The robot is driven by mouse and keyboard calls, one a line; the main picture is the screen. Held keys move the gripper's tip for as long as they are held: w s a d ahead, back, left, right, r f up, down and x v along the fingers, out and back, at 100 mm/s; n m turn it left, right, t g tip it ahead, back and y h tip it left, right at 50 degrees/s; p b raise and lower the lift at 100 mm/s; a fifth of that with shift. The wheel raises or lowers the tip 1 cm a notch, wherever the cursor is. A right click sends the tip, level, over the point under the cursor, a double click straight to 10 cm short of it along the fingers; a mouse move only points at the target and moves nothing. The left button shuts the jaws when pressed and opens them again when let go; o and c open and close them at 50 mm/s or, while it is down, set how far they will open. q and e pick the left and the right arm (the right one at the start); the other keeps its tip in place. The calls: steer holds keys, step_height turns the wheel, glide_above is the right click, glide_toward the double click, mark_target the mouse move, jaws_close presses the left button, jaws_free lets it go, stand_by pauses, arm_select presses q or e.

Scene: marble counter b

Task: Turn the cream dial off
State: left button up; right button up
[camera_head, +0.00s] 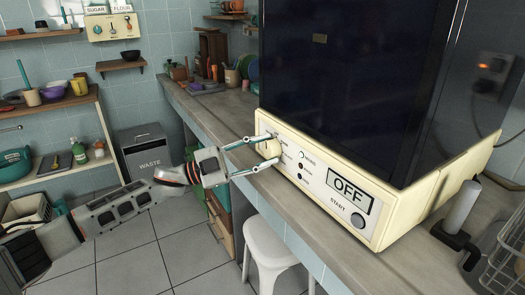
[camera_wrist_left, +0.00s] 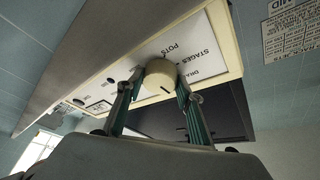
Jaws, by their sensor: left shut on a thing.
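The cream dial (camera_head: 267,155) sits on the left part of a cream appliance's front panel (camera_head: 318,181). My left gripper (camera_head: 262,151) has its two fingers on either side of the dial, shut on it. In the left wrist view the round dial (camera_wrist_left: 161,79) shows a dark pointer mark low on its face, between the fingertips of my left gripper (camera_wrist_left: 158,85). Lettering near the dial reads "STAGES" and "POTS". My right gripper is in neither view.
The appliance has a large dark upper body (camera_head: 345,90) and stands on a counter (camera_head: 222,112). A white stool (camera_head: 268,247) stands below the counter front. A paper roll holder (camera_head: 458,215) and a wire basket (camera_head: 508,255) are at the right.

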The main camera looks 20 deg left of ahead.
arm_select(q)
steer(key=shift+m, duration=0.9)
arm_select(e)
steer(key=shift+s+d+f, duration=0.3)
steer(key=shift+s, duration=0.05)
arm_select(q)
steer(key=shift+g, duration=0.4)
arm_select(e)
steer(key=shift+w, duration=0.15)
arm_select(q)
steer(key=o, duration=1.1)
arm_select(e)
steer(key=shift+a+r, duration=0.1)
arm_select(q)
steer(key=v, duration=1.2)
steer(key=shift+r, duration=0.1)
